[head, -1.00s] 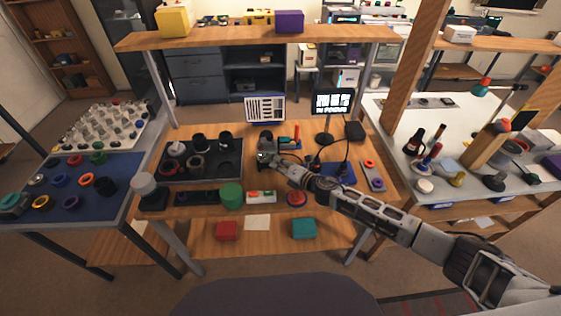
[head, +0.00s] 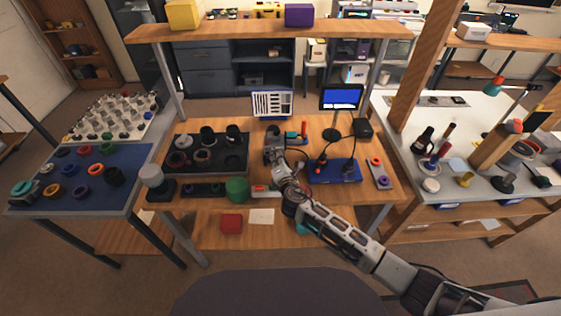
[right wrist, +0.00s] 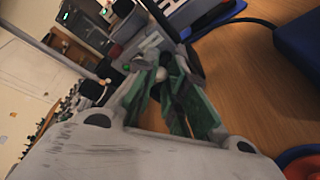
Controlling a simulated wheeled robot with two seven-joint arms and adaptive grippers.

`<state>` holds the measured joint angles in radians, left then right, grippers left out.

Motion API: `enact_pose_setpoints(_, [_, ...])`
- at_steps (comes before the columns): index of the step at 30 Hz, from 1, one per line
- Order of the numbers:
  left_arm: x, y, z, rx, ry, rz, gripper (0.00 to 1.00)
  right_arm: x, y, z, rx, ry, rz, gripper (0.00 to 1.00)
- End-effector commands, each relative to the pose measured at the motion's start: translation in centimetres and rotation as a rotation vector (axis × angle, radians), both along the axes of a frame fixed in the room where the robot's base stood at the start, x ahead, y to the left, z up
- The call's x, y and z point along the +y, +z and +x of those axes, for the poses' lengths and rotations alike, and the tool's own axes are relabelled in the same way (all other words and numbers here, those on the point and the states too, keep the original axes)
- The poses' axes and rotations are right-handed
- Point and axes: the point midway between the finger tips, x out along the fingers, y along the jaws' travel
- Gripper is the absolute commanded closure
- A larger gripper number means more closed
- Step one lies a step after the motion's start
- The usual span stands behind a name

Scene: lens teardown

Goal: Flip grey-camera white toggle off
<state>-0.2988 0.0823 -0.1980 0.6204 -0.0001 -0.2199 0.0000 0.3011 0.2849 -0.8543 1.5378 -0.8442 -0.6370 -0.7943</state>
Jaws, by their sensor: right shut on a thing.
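The grey camera (head: 273,140) stands on the wooden bench, left of the blue block with the red-and-blue parts. My right gripper (head: 274,158) is at its near side and partly covers it. In the right wrist view the green-padded fingers (right wrist: 160,72) are closed together at a small white piece, which seems to be the white toggle (right wrist: 150,42). The fingertips hide most of it, and I cannot tell its on or off position. My left gripper is out of view.
A black tray (head: 235,165) with lens parts lies left of the camera. A blue tray (head: 345,172) lies right. A monitor (head: 341,97) and a striped chart (head: 271,104) stand behind. A green cylinder (head: 237,189) is at the front.

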Motion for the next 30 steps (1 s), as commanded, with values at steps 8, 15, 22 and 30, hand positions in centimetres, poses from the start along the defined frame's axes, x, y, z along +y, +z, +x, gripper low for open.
enact_pose_setpoints(8, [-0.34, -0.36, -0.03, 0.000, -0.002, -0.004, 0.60, 0.36, -0.36, -0.12, 0.005, -0.052, -0.001, 1.00])
enact_pose_setpoints(15, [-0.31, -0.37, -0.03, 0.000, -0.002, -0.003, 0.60, 0.37, -0.33, -0.11, 0.005, -0.060, -0.001, 1.00])
enact_pose_setpoints(22, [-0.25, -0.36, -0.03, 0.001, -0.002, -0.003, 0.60, 0.38, -0.33, -0.11, 0.005, -0.059, -0.001, 0.86])
enact_pose_setpoints(30, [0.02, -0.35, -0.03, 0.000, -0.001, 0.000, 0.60, 0.34, -0.18, -0.03, 0.002, -0.060, 0.000, 0.63])
